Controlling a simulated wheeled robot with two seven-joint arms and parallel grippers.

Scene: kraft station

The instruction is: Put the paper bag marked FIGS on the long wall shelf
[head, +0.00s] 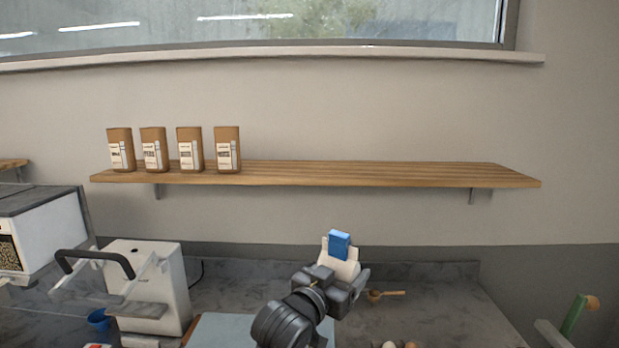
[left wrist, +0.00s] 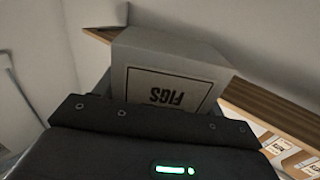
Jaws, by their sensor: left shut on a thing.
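The bag marked FIGS (left wrist: 172,75) is pale grey with a framed label, its lettering upside down in the left wrist view. My left gripper (head: 342,277) is shut on it. In the head view the pale bag (head: 345,267) shows above the gripper, with a blue patch on it. It is held clear of the counter and appears lower than the shelf in the picture. The long wall shelf (head: 370,174) is a wooden board on brackets; its middle and right are bare. It also shows in the left wrist view (left wrist: 255,100). My right gripper is not in view.
Several brown labelled bags, one of them here (head: 228,150), stand upright at the shelf's left end. A window sill (head: 300,53) runs above. A white machine (head: 160,285) stands on the counter at left. A wooden spoon (head: 388,294) lies right of my gripper.

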